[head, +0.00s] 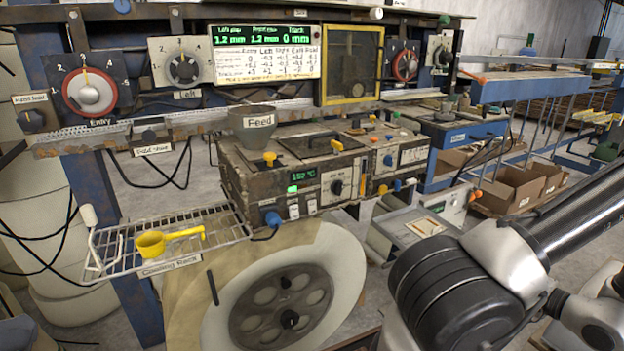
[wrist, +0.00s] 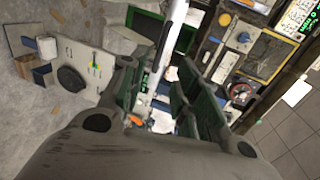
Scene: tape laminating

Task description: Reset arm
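My arm (head: 480,285) reaches across the lower right of the head view, and its gripper is outside that view. In the wrist view my gripper (wrist: 157,85) has its two dark green fingers apart, with nothing between them. Behind the fingers are parts of the machine and the floor, out of reach and seen at a tilt.
The laminating machine (head: 310,165) with its Feed hopper (head: 252,128) stands left of my arm. A yellow scoop (head: 168,240) lies on the wire cooling rack (head: 110,245). A control panel (head: 270,55) runs above. Cardboard boxes (head: 515,185) stand at the right.

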